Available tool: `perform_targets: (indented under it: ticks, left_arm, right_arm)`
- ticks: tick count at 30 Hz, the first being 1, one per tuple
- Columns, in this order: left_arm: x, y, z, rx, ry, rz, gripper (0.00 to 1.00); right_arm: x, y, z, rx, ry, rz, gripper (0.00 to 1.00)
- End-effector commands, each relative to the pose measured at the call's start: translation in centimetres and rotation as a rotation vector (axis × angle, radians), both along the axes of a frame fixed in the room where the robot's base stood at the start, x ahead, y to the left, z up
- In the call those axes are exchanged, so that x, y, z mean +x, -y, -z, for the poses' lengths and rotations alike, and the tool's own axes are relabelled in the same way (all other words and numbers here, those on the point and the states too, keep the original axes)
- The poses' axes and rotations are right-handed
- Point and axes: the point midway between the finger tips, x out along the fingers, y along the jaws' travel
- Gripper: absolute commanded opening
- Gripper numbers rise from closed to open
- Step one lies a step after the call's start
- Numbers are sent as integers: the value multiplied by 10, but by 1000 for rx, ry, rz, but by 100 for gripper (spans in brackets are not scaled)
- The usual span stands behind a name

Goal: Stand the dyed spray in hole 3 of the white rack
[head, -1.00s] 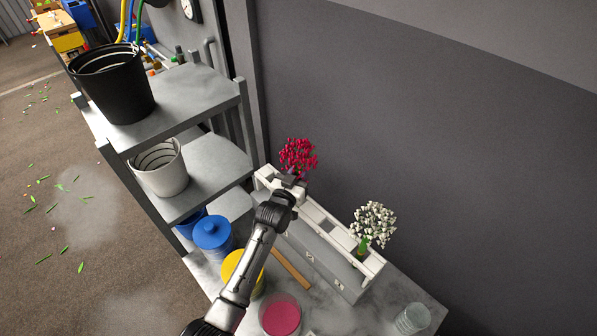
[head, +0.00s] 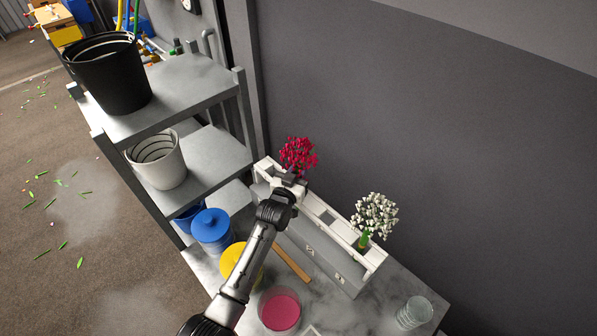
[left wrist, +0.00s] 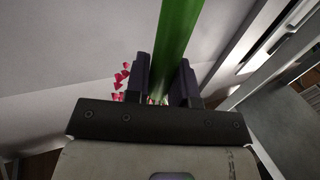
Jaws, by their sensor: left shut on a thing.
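The dyed spray, with crimson-pink blossoms (head: 298,153), stands about upright over the far left part of the white rack (head: 318,209). My left gripper (head: 291,179) is shut on its stem. In the left wrist view the thick green stem (left wrist: 177,45) runs between the two dark fingers (left wrist: 168,80), with a few red petals beside them. My gripper and arm hide the stem's lower end, so I cannot tell whether it is inside a hole. The hole numbers are too small to read. My right gripper is not in view.
A white spray (head: 374,215) stands in the rack's near right end. On the marble table are a dish of pink dye (head: 280,311), a glass (head: 414,312), a yellow pot (head: 236,262), a blue pot (head: 211,229) and a wooden stick (head: 292,265). Grey shelves (head: 180,90) stand left; a wall is behind.

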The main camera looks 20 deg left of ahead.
Motion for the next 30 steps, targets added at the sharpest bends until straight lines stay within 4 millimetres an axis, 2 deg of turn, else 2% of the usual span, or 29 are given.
perform_targets:
  ticks: [26,27,30]
  left_arm:
    - [0,0,7,1,1,0,0]
    - [0,0,7,0,1,0,25]
    - [0,0,7,0,0,0,35]
  right_arm:
    - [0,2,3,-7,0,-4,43]
    - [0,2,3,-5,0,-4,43]
    - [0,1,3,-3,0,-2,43]
